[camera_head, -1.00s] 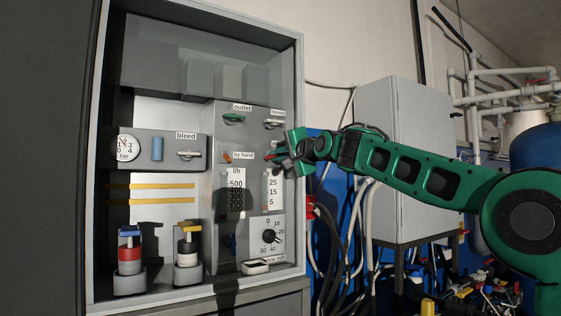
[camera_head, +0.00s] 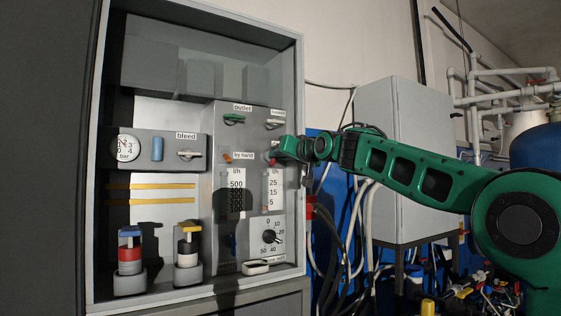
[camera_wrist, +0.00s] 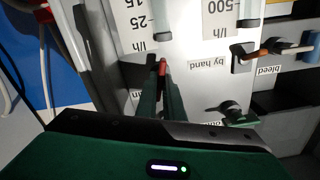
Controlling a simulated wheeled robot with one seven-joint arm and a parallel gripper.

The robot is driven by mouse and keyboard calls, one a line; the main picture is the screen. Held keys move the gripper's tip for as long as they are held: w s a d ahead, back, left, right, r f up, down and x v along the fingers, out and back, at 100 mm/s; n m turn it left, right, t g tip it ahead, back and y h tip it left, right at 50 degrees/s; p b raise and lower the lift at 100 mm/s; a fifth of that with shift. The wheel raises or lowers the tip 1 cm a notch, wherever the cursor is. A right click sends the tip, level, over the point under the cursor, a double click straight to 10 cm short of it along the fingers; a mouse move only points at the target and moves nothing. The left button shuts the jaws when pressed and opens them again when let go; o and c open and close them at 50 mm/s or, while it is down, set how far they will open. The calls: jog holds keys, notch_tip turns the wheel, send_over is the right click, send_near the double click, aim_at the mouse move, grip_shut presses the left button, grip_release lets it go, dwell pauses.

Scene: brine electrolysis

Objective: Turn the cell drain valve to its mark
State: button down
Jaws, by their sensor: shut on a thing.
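A small valve with a red handle (camera_head: 273,161) sits on the right of the grey cabinet panel, above the right flow scale. Its handle tip (camera_wrist: 163,66) also shows between my fingers in the wrist view. My gripper (camera_head: 277,155) is shut on this handle; the fingers (camera_wrist: 161,84) hide most of it. A label beside it (camera_wrist: 137,96) is mostly covered, with only its last letters, like "in", showing. I cannot make out the valve's mark or the handle's exact angle.
A green outlet handle (camera_head: 234,118), a grey handle (camera_head: 274,124) and an orange "by hand" lever (camera_head: 228,157) are close by. The cabinet's right frame edge (camera_head: 299,90) is just beside my gripper. A grey box (camera_head: 390,150) stands behind my arm.

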jog(key=shift+w+d+f+n, duration=0.15)
jog(key=shift+f+n, duration=0.1)
jog(key=shift+n, duration=0.55)
jog(key=shift+w+a+f+n, duration=0.1)
jog(key=shift+f+n, duration=0.1)
jog(key=shift+n, duration=0.6)
jog(key=shift+d+n, duration=0.1)
jog(key=shift+n, duration=0.2)
jog(key=c, duration=1.9)
grip_release()
jog(key=shift+w, duration=0.15)
jog(key=shift+o, duration=0.2)
jog(key=shift+s+r, duration=0.2)
jog(key=shift+s, duration=0.05)
jog(key=v, duration=1)
jog(key=shift+s+d, duration=0.25)
